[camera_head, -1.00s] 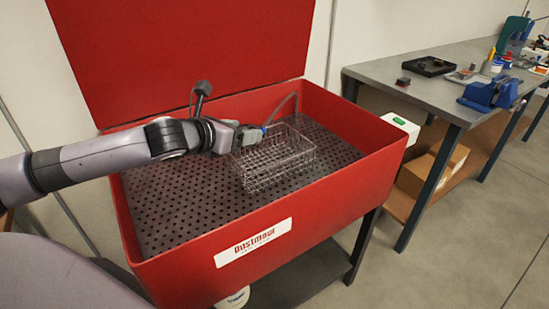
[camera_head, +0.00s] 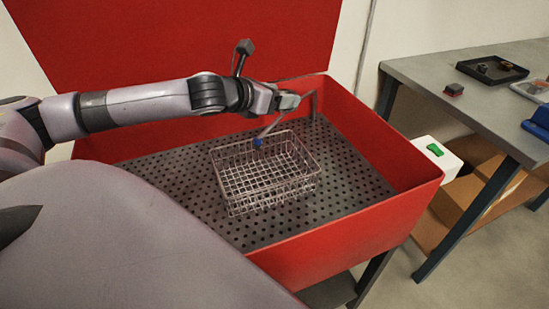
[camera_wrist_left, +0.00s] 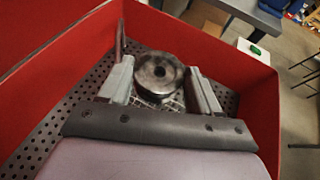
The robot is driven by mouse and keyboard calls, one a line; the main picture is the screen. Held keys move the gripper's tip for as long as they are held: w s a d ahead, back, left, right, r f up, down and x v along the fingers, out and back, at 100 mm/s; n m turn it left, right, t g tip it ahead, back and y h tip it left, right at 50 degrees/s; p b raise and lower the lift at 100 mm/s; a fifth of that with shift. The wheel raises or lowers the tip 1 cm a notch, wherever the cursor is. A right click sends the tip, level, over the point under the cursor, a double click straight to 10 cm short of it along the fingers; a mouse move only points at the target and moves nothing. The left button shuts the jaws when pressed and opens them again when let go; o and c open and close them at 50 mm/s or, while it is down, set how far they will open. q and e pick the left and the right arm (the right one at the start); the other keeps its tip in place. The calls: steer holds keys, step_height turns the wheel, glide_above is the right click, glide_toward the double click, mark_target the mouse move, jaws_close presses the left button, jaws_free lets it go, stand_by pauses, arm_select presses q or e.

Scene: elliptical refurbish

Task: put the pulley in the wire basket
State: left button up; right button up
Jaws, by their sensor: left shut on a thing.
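The pulley (camera_wrist_left: 159,75) is a dark grey metal disc with a central hub. In the left wrist view it sits between the two fingers of my left gripper (camera_wrist_left: 160,86), which is shut on it. In the head view this gripper (camera_head: 290,101) is above the basin, near the far right corner of the wire basket; I cannot make out the pulley there. The silver wire basket (camera_head: 268,186) stands on the perforated floor of the red basin and looks empty. Part of its mesh shows beneath the pulley in the wrist view (camera_wrist_left: 176,103). My right gripper is out of view.
The red basin (camera_head: 340,240) has raised walls and an upright lid (camera_head: 200,40) behind. A blue-tipped hose nozzle (camera_head: 257,142) hangs at the basket's far edge. A grey bench (camera_head: 450,95) with a black tray (camera_head: 492,69) stands to the right.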

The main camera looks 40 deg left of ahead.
arm_select(q)
step_height(320, 180, down, 20)
steer(key=b, duration=0.4)
steer(key=shift+f+b, duration=0.4)
steer(key=shift+f, duration=0.2)
steer(key=o, duration=1.1)
